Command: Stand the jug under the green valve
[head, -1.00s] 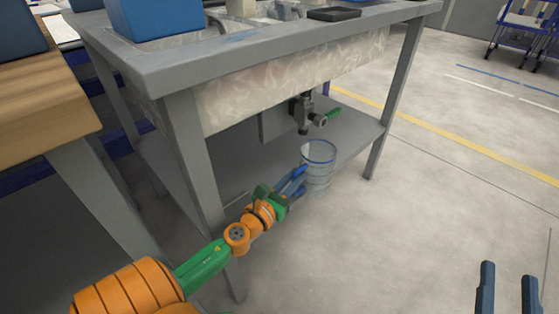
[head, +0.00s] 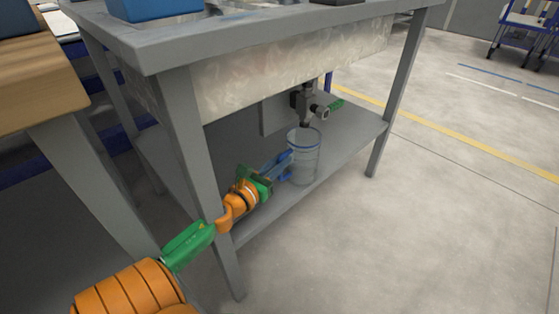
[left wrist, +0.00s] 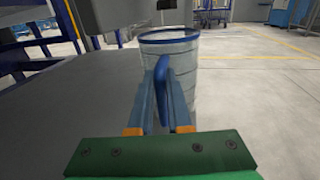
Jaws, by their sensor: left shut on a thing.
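The jug (head: 305,158) is clear, with a blue rim and a blue handle, and looks upright. In the head view it is over the lower shelf, just below the valve's spout; I cannot tell whether its base touches the shelf. My left gripper (head: 284,167) comes from the left and is shut on the jug's handle. In the left wrist view the jug (left wrist: 183,70) stands ahead, with the handle between the fingers (left wrist: 162,105). The valve (head: 308,102) with its green lever (head: 336,104) hangs under the sink, above the jug. My right gripper is out of view.
The grey bench's lower shelf (head: 345,143) has free room right of the jug. A front leg (head: 200,160) of the bench stands close beside my left arm. A wooden table (head: 40,75) is at the left. The floor at the right is clear.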

